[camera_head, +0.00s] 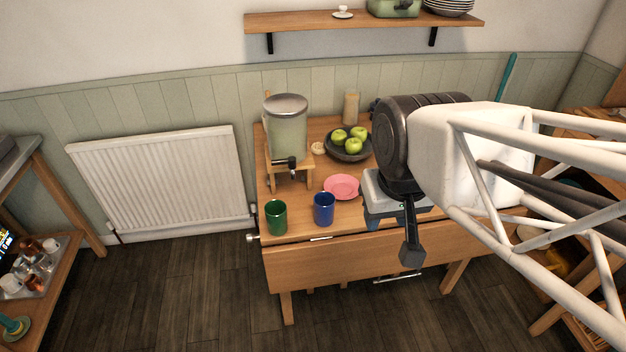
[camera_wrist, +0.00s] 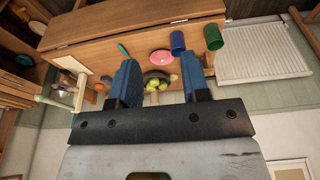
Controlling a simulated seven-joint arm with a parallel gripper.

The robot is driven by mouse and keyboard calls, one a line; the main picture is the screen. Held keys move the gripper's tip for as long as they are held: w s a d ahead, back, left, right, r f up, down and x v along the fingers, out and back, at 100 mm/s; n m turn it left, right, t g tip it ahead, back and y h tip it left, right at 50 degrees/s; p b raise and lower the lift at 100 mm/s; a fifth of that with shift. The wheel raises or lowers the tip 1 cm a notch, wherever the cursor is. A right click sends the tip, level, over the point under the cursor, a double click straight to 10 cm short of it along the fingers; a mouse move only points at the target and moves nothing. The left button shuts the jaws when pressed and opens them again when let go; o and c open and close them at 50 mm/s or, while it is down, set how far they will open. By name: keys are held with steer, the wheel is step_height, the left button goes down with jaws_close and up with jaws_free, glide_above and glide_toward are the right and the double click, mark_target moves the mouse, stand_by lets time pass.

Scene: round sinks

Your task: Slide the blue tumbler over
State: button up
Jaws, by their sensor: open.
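The blue tumbler (camera_head: 324,209) stands upright near the front edge of the wooden table (camera_head: 345,262), to the right of a green tumbler (camera_head: 276,217) and apart from it. In the wrist view, which is upside down, the blue tumbler (camera_wrist: 178,42) shows beyond the fingers, with the green tumbler (camera_wrist: 213,38) beside it. My arm hides the table's right part in the head view.
A pink plate (camera_head: 341,187) lies just behind the blue tumbler. A drink dispenser (camera_head: 287,130) on a wooden stand is behind the green tumbler. A dark bowl of green apples (camera_head: 348,154) sits farther back.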

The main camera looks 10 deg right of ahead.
steer(key=shift+c, duration=0.3)
steer(key=shift+f, duration=0.1)
steer(key=c, duration=0.5)
steer(key=shift+w+f, duration=0.15)
steer(key=shift+c, duration=1.1)
steer(key=shift+w+a+f+m+g+y, duration=0.1)
steer(key=shift+w+f+m+g+y, duration=0.05)
steer(key=shift+f+m+g+y, duration=0.2)
jaws_close()
steer(key=w+f+m+g+y, duration=0.3)
steer(key=w+f+m+y, duration=0.8)
steer(key=f, duration=0.3)
steer(key=w+d+f+m+t+y, duration=0.2)
steer(key=w+d+f+m+t, duration=0.7)
steer(key=d+f+m+t, duration=0.3)
step_height(320, 180, down, 2)
steer(key=shift+w+d+f+m+t, duration=0.2)
steer(key=shift+d+m+t, duration=0.15)
steer(key=shift+d+m, duration=0.6)
steer(key=shift+a, duration=0.15)
